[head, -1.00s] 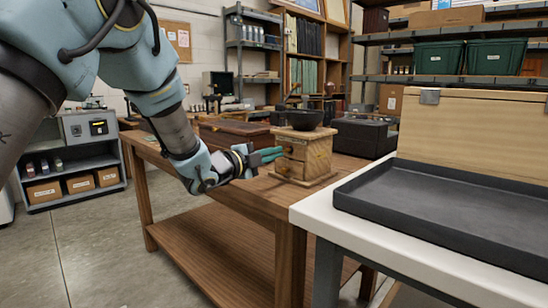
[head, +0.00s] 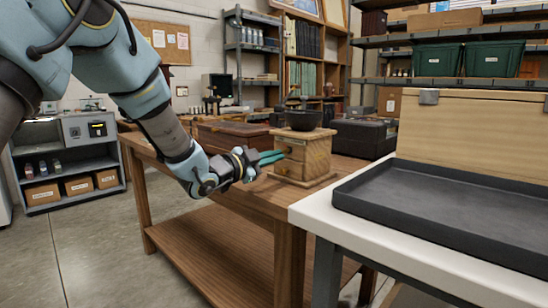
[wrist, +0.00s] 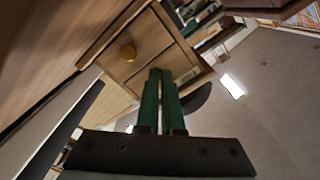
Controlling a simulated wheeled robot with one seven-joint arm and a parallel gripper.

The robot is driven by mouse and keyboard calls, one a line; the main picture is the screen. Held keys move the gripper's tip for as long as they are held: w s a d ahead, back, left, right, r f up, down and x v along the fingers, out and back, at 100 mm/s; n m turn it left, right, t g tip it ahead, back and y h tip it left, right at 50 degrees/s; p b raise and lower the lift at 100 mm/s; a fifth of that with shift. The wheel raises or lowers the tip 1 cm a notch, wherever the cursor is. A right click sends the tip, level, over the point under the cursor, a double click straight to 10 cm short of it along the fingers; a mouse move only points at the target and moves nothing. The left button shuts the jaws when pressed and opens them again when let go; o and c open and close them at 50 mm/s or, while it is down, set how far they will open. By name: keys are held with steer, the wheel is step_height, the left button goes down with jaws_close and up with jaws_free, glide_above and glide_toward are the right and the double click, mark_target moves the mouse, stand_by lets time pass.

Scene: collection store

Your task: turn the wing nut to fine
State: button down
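A small wooden mill-like box (head: 318,157) with a dark bowl (head: 304,120) on top stands near the end of the wooden bench. It also shows in the wrist view (wrist: 128,75), where a round brass knob (wrist: 127,52) sits on its front. My gripper (head: 283,156) reaches in from the left, its two green fingers at the box's side. In the wrist view the fingers (wrist: 161,72) lie nearly parallel with a narrow gap, tips in front of the box. I cannot make out the wing nut; the fingers may hide it. I cannot tell whether they hold anything.
The wooden bench (head: 232,190) carries a reddish-brown case (head: 228,135) behind my gripper and a black case (head: 362,138) behind the box. A white table (head: 400,240) with a black tray (head: 450,245) stands close on the right. Open floor lies at left.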

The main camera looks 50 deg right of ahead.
steer(key=shift+f, duration=0.1)
steer(key=c, duration=1.1)
jaws_free()
steer(key=shift+o, duration=0.2)
steer(key=shift+a, duration=0.1)
steer(key=a, duration=1)
steer(key=shift+w+a+b, duration=0.3)
steer(key=shift+b, duration=0.15)
